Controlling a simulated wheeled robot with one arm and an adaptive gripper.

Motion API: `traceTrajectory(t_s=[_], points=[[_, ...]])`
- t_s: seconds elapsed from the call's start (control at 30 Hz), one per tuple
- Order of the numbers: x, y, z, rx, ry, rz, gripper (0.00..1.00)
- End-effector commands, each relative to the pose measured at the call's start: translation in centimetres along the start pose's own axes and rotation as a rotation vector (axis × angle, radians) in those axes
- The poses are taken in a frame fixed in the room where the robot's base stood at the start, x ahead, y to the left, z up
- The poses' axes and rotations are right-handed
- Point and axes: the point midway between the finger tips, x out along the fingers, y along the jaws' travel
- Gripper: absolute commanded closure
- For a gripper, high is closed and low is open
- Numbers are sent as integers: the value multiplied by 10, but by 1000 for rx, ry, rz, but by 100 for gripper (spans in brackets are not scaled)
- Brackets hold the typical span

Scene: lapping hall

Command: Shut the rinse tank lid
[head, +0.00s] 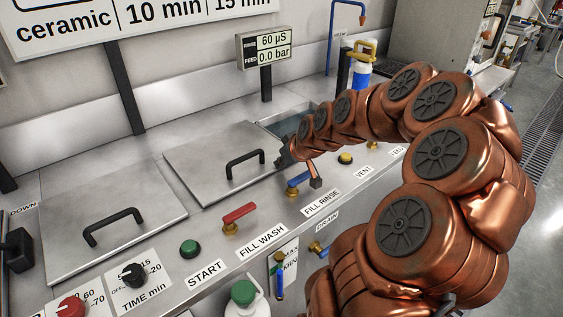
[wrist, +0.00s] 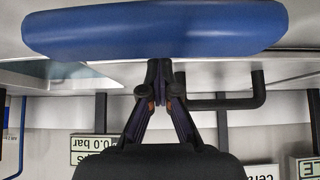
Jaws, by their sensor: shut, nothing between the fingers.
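The right-hand flat metal lid (head: 205,163), which seems to be the rinse tank lid, lies on the counter with a black bar handle (head: 245,164). To its right an uncovered part of the tank opening (head: 287,123) shows, partly hidden by my arm. My gripper (head: 283,160) is shut and empty beside the lid's right edge, right of the handle. In the wrist view my gripper (wrist: 160,66) has its fingertips together, with the black handle (wrist: 235,96) to the right and the opening (wrist: 62,70) to the left. I cannot tell whether it touches the lid.
A blue valve lever (head: 298,180) stands close in front of my gripper; it looms large in the wrist view (wrist: 150,30). A red lever (head: 238,214) is nearer left. A second lid (head: 110,222) lies at left. A display (head: 266,47) stands behind, and a blue bottle (head: 361,75) behind right.

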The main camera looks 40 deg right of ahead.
Motion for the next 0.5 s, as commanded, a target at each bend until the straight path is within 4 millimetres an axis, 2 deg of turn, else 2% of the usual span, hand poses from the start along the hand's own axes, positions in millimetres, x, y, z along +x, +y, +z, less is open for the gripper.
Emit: traceTrajectory(t_s=[0.03,0.17,0.33,0.5], points=[[4,-3,5,-1,-13,-10,100],[-7,-3,-4,-3,-9,-7,100],[-33,-3,-27,-5,4,-1,100],[-58,-1,-23,-2,5,2,100]])
